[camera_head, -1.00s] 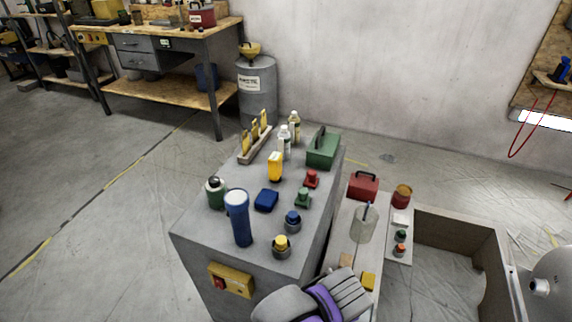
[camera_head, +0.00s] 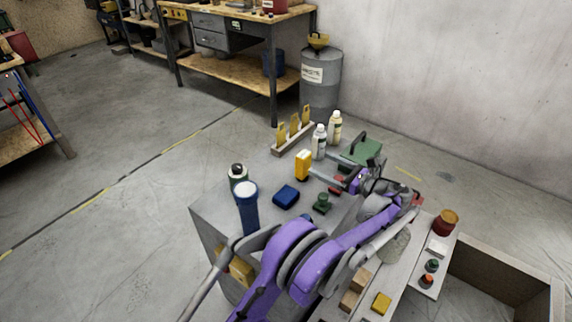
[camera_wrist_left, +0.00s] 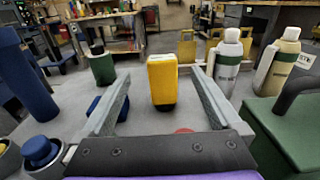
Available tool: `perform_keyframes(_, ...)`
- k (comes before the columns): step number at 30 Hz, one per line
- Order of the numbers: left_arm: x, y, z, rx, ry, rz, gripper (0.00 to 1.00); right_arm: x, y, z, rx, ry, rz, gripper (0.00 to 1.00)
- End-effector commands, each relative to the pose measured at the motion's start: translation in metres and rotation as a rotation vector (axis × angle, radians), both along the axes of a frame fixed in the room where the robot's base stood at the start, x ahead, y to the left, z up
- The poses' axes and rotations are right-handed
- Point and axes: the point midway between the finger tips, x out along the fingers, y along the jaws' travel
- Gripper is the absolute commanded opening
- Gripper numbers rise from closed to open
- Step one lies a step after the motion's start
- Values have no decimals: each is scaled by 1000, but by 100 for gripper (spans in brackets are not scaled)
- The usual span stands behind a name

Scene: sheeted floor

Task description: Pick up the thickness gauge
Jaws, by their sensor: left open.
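The thickness gauge, which I take to be the upright yellow device with a dark lower end, stands on the grey cabinet top (camera_head: 262,172). The gauge shows in the head view (camera_head: 303,165) and in the middle of the left wrist view (camera_wrist_left: 163,80). My left gripper (camera_head: 322,170) is open and empty, to the right of the gauge in the head view. In the wrist view its two fingers point toward the gauge, which appears between and beyond them. Whether they touch it cannot be told, but a gap seems to remain. My right gripper is not in view.
A blue box (camera_head: 285,196), blue flashlight (camera_head: 247,208) and dark green bottle (camera_head: 238,177) stand left of the gripper. A green toolbox (camera_head: 362,150) and green knob (camera_head: 322,203) are close to my arm.

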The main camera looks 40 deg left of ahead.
Motion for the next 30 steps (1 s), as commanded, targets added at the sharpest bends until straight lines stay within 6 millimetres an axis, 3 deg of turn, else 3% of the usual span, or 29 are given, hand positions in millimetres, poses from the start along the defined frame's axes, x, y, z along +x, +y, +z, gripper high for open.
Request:
perform_keyframes(5,4,6,0,34,30,8,98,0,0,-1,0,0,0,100)
perform_keyframes(13,-1,46,-1,32,29,9,98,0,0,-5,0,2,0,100)
perform_keyframes(20,-2,64,-1,31,28,7,98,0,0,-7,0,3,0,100)
perform_keyframes(30,-5,107,-2,30,27,7,98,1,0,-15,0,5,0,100)
